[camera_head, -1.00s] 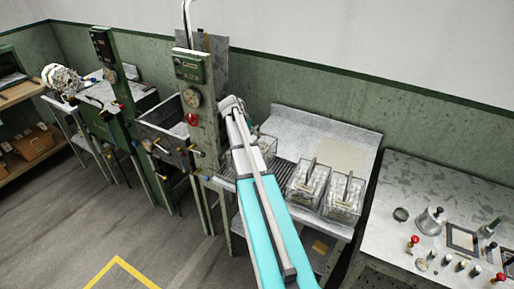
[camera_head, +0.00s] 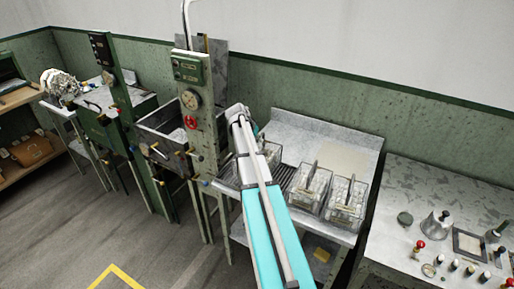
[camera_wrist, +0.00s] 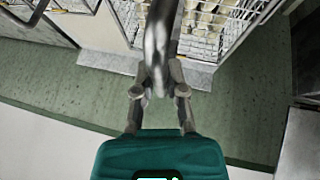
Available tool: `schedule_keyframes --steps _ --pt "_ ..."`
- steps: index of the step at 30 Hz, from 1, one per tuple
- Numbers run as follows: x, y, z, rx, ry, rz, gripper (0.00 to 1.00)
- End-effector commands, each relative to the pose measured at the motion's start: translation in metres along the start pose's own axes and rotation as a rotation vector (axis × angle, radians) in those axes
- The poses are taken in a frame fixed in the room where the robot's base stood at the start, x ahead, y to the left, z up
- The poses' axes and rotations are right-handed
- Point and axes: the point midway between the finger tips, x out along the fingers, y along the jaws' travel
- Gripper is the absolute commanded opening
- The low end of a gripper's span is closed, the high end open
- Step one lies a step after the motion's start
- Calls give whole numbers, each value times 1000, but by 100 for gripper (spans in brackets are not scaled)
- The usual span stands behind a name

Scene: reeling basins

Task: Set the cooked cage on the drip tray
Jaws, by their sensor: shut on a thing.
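In the wrist view my gripper (camera_wrist: 160,88) is shut on a grey metal handle (camera_wrist: 163,35). A wire cage with pale cocoons (camera_wrist: 205,20) shows at the top of that view, below the handle; I cannot tell for sure that the two are joined. In the head view my arm hides the gripper, and part of a clear cage (camera_head: 272,152) shows just right of the arm. The ribbed drip tray (camera_head: 284,173) is on the metal bench, partly behind my arm. I cannot tell whether the cage touches it.
Two filled cages with upright handles, one (camera_head: 312,188) left of the other (camera_head: 346,202), stand on the bench right of my arm. A green column with a gauge (camera_head: 190,99) and a basin (camera_head: 165,125) stand left. A side table (camera_head: 435,190) with small tools is at right.

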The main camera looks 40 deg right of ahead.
Motion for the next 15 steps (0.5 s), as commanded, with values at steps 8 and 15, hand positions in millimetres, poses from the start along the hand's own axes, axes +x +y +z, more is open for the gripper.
schedule_keyframes --steps 8,15 --pt "19 -2 2 -1 1 0 0" --pt "34 -7 10 -1 1 0 0"
